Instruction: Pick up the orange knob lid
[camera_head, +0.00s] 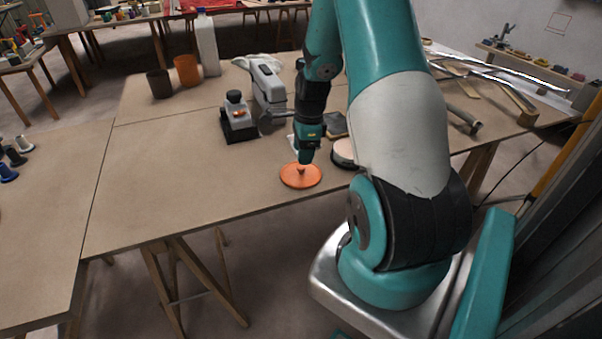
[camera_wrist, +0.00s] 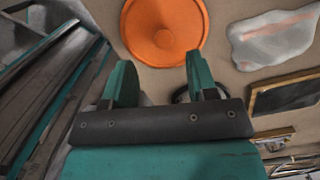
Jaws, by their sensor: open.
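The orange knob lid (camera_head: 299,178) is a round flat disc with a small knob at its centre. It lies on the brown worktable (camera_head: 200,195) near the front edge. My gripper (camera_head: 305,158) is right above the knob in the head view, pointing down. In the wrist view the lid (camera_wrist: 163,30) lies beyond the fingertips, with its knob showing and its top edge cut off by the frame. My gripper (camera_wrist: 160,72) is open there, its two teal fingers apart with nothing between them. I cannot tell whether a finger touches the knob.
A round pale-topped black object (camera_head: 343,152) sits just right of the lid. A black-and-grey device (camera_head: 238,122) and a grey power tool (camera_head: 268,88) stand behind. Two cups (camera_head: 187,71) and a white bottle (camera_head: 207,45) are farther back. The table left of the lid is clear.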

